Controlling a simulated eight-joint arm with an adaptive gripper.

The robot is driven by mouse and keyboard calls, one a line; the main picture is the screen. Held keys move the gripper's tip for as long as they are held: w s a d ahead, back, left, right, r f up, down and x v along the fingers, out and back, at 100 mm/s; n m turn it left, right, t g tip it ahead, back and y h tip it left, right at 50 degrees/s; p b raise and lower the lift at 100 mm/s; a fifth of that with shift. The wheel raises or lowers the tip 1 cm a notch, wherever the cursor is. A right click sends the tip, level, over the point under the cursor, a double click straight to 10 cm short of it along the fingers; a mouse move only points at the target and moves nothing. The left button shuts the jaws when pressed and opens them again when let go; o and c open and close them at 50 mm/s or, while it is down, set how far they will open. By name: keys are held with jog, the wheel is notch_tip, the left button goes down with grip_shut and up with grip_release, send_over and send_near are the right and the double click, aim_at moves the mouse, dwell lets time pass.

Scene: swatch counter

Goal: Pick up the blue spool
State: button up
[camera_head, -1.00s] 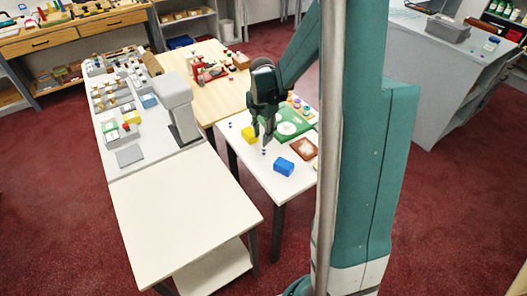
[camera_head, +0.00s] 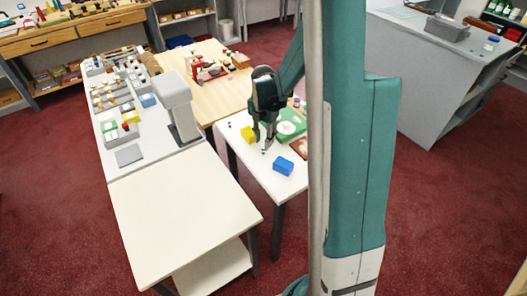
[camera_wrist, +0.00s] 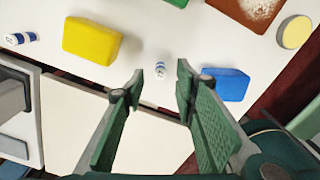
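A small white spool with blue (camera_wrist: 160,69) stands on the white table and shows between the fingertips in the wrist view. It is a tiny spot by the fingertips in the head view (camera_head: 263,151). A second white-and-blue spool (camera_wrist: 20,38) is at the far left of the wrist view, beside the yellow block; it is a tiny spot in the head view (camera_head: 230,124). My gripper (camera_wrist: 160,82) is open, pointing down over the table, with nothing held between its fingers. It also shows in the head view (camera_head: 263,143). The gap to the first spool is hard to judge.
A yellow block (camera_wrist: 92,40) lies left of the fingers and a blue block (camera_wrist: 225,84) right, close to the right finger. A green board (camera_head: 287,124) and a brown tray (camera_wrist: 248,10) lie farther off. A bare cream table (camera_head: 185,215) stands in front.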

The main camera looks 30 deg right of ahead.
aim_at(263, 147)
jog(key=shift+f, duration=0.2)
jog(key=shift+f, duration=2.55)
jog(key=c, duration=0.8)
